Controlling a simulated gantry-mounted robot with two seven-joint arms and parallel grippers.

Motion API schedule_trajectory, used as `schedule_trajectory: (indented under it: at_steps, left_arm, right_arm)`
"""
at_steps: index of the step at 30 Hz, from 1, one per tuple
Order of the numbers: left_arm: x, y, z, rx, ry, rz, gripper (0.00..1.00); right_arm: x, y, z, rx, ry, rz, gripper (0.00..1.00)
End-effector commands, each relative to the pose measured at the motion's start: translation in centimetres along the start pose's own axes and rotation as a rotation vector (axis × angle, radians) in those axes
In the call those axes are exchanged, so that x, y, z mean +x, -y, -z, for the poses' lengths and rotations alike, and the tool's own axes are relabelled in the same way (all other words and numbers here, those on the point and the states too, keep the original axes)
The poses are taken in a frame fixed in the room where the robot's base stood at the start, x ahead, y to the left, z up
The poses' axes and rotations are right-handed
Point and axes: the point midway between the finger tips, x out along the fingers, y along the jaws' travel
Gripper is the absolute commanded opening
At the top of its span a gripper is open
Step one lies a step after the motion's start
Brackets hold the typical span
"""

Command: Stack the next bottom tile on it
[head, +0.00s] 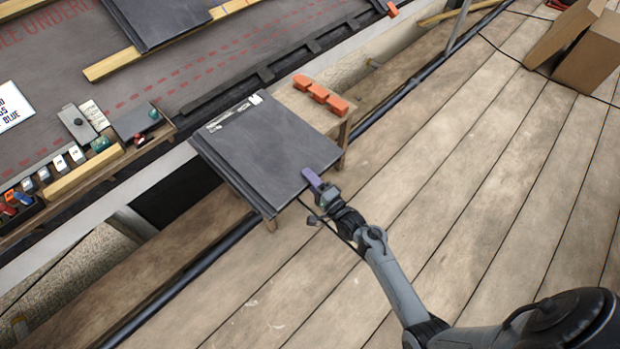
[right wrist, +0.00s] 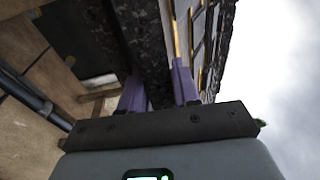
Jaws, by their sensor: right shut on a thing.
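A stack of dark grey slate tiles (head: 215,165) sits on a small wooden stand (head: 348,122) beside the roof edge. The top tile (head: 270,145) lies flat over the stack, slightly offset from those below. My right gripper (head: 309,176), with purple fingers, is shut on the near right edge of the top tile. In the right wrist view the fingers (right wrist: 157,88) sit on either side of a dark, rough tile edge (right wrist: 150,50). I cannot tell whether this tile is lifted clear of the stack. Another dark tile (head: 160,18) lies on the roof at the top. My left gripper is not in view.
Several orange blocks (head: 320,95) lie on the stand behind the stack. A wooden tool shelf (head: 90,178) holds small items at left. Wooden battens (head: 115,65) cross the roof underlay. Cardboard boxes (head: 585,55) stand at top right. The plank deck (head: 480,180) is mostly clear.

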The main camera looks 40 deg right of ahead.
Motion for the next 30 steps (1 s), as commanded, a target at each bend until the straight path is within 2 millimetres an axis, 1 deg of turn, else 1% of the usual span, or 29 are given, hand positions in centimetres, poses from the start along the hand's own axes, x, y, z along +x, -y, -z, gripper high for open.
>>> schedule_trajectory:
  at_steps: [1, 17, 30]
  left_arm:
    - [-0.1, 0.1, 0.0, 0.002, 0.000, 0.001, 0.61]
    - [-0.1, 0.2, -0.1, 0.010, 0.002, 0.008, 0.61]
    - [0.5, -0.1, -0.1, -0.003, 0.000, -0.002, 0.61]
  right_arm:
    - [0.2, 0.4, 0.0, -0.001, 0.000, 0.009, 0.00]
    - [0.1, 0.3, 0.0, -0.001, 0.000, 0.009, 0.00]
    - [0.1, -0.6, 0.0, -0.001, 0.001, 0.008, 0.00]
